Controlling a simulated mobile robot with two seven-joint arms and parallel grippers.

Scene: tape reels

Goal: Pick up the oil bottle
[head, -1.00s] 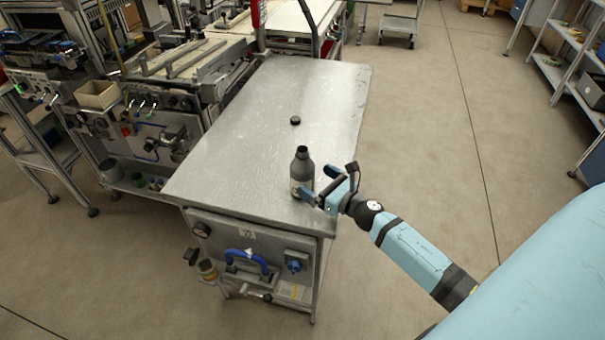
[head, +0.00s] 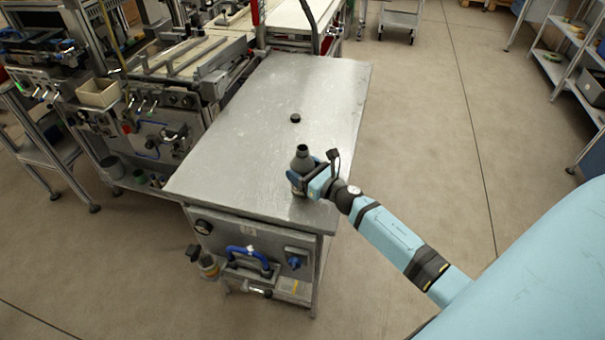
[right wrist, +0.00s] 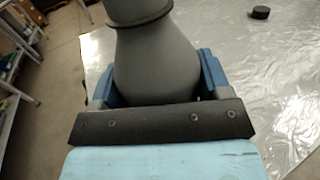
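The oil bottle (head: 301,158) is grey with a narrow dark neck and stands upright on the metal table near its front right corner. My right gripper (head: 303,186) is at the bottle's body. In the right wrist view the bottle (right wrist: 155,62) sits between the two blue fingers, one on each side, and its lower part is hidden behind the gripper's dark bar. The fingers look spread wide around it; whether they touch it I cannot tell. A small black cap (head: 295,118) lies on the table behind the bottle and also shows in the right wrist view (right wrist: 261,12). My left gripper is not in view.
The metal table (head: 240,150) is otherwise bare, with clear room behind and left of the bottle. Machinery (head: 160,110) stands against its left side. Open floor (head: 430,120) lies to the right, with a shelf rack (head: 560,70) farther off.

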